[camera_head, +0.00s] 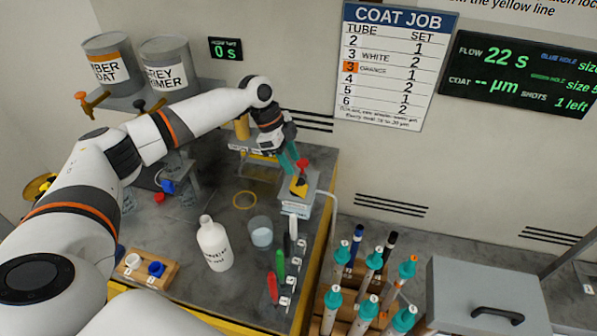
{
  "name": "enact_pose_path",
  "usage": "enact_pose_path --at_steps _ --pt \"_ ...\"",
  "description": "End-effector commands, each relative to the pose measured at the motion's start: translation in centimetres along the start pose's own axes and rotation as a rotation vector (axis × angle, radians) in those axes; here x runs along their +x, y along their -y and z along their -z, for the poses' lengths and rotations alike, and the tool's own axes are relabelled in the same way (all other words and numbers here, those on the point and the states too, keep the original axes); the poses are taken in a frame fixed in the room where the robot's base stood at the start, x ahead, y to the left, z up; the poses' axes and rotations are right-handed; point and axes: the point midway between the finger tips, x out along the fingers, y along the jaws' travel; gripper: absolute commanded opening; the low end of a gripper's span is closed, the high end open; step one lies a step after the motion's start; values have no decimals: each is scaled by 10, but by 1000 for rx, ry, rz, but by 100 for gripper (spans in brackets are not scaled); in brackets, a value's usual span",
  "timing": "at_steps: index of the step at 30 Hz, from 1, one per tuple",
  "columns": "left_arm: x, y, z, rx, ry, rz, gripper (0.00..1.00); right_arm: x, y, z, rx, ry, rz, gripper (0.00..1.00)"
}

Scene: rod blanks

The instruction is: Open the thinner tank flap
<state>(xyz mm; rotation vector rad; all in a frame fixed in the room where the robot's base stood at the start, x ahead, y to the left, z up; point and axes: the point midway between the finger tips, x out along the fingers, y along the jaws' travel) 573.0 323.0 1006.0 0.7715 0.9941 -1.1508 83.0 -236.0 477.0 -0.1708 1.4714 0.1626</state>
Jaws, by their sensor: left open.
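My left gripper (289,160) reaches in from the left over the far corner of the dark bench. Its teal fingers point down and are open, just behind and left of a small grey box (295,209) with a label too small to read. A yellow piece (299,188) and a red knob (302,164) sit on top of this box. I take it to be the thinner tank, but cannot confirm it. Whether the fingers touch the knob or flap, I cannot tell. My right gripper is not in view.
A white bottle (214,244) and a clear beaker (261,233) stand mid-bench. A rack of teal-capped tubes (361,285) and a grey lidded box (484,290) stand right. Two paint cans (167,68) are back left.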

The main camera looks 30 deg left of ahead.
Motion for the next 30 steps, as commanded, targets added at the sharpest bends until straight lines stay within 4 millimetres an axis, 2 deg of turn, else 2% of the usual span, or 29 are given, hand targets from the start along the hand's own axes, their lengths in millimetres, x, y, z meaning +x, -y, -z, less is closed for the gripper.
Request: enact_pose_path --at_steps 3,9,14,22,27,30 --pt "23 0 0 -1 -1 3 40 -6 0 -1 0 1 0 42" --pt "51 0 0 -1 -1 2 40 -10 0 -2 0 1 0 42" --pt "60 0 0 -1 -1 0 40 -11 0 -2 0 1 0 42" --pt "61 0 1 -1 -1 0 40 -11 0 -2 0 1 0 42" --pt "61 0 1 -1 -1 0 13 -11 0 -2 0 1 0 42" --pt "61 0 1 -1 -1 0 0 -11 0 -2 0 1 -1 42"
